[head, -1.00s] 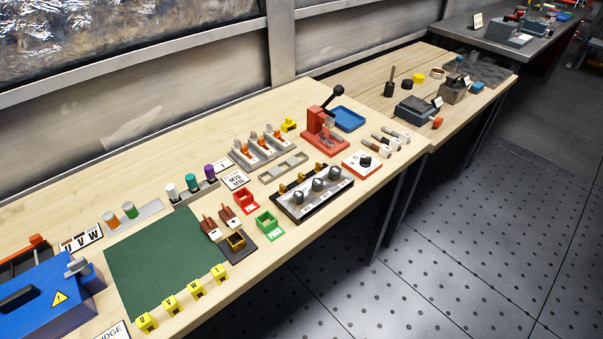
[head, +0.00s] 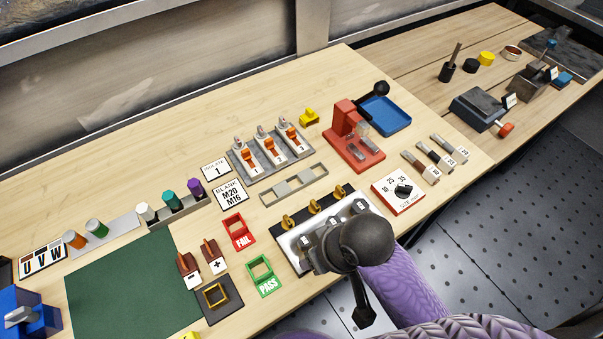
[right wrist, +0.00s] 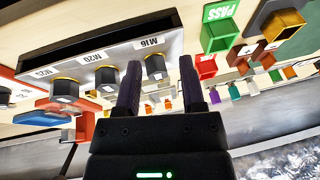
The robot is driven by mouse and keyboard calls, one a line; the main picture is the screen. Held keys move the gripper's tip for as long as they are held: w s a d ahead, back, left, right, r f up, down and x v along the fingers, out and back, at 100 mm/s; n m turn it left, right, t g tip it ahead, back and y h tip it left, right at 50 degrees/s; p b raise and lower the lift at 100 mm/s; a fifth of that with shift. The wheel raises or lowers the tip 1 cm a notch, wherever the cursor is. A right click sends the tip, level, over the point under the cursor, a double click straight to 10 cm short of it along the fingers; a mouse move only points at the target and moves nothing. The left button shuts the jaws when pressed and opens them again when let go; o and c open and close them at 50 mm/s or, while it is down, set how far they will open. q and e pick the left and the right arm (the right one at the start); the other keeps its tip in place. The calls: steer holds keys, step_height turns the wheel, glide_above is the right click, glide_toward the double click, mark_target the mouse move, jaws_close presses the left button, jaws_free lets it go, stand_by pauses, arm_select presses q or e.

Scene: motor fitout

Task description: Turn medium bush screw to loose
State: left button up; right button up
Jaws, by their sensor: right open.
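The bush block (head: 284,254) is a black-edged, pale panel with three grey screw knobs in a row. The right wrist view shows their labels M16, M20 and M25. The M20 knob (right wrist: 108,78) is the middle one, between the M16 knob (right wrist: 155,66) and the M25 knob (right wrist: 65,89). My right gripper (right wrist: 160,63) is open and empty, with the M16 knob showing between its fingertips. The M20 knob is left of the fingers there. In the head view my right wrist covers part of the block and hides the fingertips. My left gripper is out of view.
Brass hooks (head: 314,206) stand along the block's far edge. The red FAIL bin (head: 238,232) and green PASS bin (head: 263,278) are to its left. A dial box (head: 398,192) and red press (head: 352,138) are to its right and behind. Bare wood lies at the back left.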

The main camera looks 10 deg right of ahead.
mark_target(315, 203)
steer(key=shift+w+a+r+n, duration=0.2)
steer(key=shift+w, duration=0.4)
steer(key=shift+w+a+r+n, duration=0.2)
steer(key=shift+w, duration=0.35)
steer(key=shift+w+a+r+n+g, duration=0.2)
steer(key=shift+w+a+r+n, duration=0.1)
steer(key=shift+w+a, duration=0.2)
steer(key=shift+w+a+r+n+g, duration=0.2)
steer(key=shift+w+a+r, duration=0.15)
steer(key=shift+a, duration=0.15)
steer(key=w, duration=0.2)
steer(key=shift+w+d+r+g, duration=0.1)
steer(key=shift+w+r+g, duration=0.1)
steer(key=shift+w+g, duration=0.15)
steer(key=w+d+r+m+g+h, duration=0.1)
steer(key=w+d+r+h, duration=0.2)
steer(key=w+d, duration=0.25)
steer(key=f+b, duration=0.2)
steer(key=f, duration=0.2)
steer(key=f+b, duration=0.1)
steer(key=f, duration=0.4)
steer(key=shift+w+a+f+b, duration=0.1)
steer(key=shift+w+f+b, duration=0.1)
steer(key=shift+f+b, duration=0.15)
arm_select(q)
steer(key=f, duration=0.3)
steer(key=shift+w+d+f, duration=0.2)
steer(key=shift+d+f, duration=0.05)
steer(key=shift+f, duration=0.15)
